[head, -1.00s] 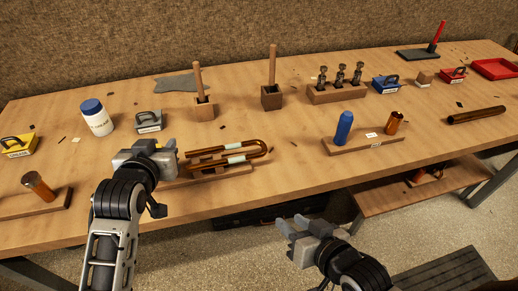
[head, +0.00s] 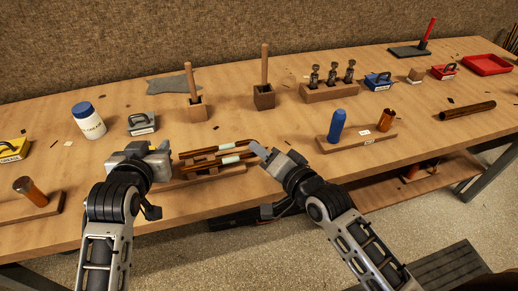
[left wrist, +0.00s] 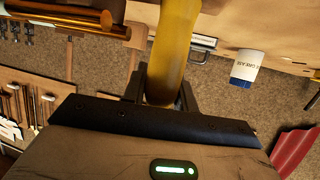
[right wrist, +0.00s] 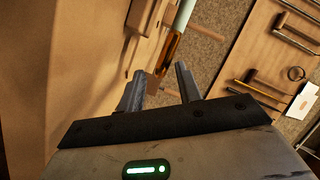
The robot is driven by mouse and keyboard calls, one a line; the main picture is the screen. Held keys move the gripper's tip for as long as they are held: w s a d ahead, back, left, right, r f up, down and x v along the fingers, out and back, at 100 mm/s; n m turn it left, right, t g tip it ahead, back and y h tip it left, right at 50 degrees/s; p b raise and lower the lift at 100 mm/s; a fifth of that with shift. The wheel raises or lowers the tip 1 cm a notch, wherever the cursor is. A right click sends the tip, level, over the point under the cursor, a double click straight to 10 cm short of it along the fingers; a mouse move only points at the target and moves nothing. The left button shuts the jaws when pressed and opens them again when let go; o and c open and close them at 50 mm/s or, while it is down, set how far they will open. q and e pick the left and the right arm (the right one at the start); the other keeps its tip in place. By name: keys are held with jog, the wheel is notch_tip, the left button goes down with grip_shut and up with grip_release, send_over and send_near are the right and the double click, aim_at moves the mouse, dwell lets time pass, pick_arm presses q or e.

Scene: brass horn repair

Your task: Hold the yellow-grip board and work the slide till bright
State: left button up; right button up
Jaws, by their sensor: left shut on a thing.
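The slide (head: 205,167), a brown-tarnished U of two tubes with pale sleeves, lies on a low wooden board (head: 200,180) near the table's front. My left gripper (head: 172,156) is at the board's left end.
A white jar (head: 88,120), a grey handled block (head: 142,123) and two upright-dowel holders (head: 194,110) (head: 264,97) stand behind. A board (head: 350,140) with blue and copper cylinders is right of the slide. A yellow handled block (head: 12,150) is far left.

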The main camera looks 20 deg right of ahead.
aim_at(244, 164)
jog(key=shift+x, duration=1.1)
grip_shut()
jog(key=shift+s+a+f, duration=0.1)
jog(key=shift+a+f, duration=0.1)
jog(key=shift+a, duration=1.7)
grip_release()
jog(key=shift+v, duration=4)
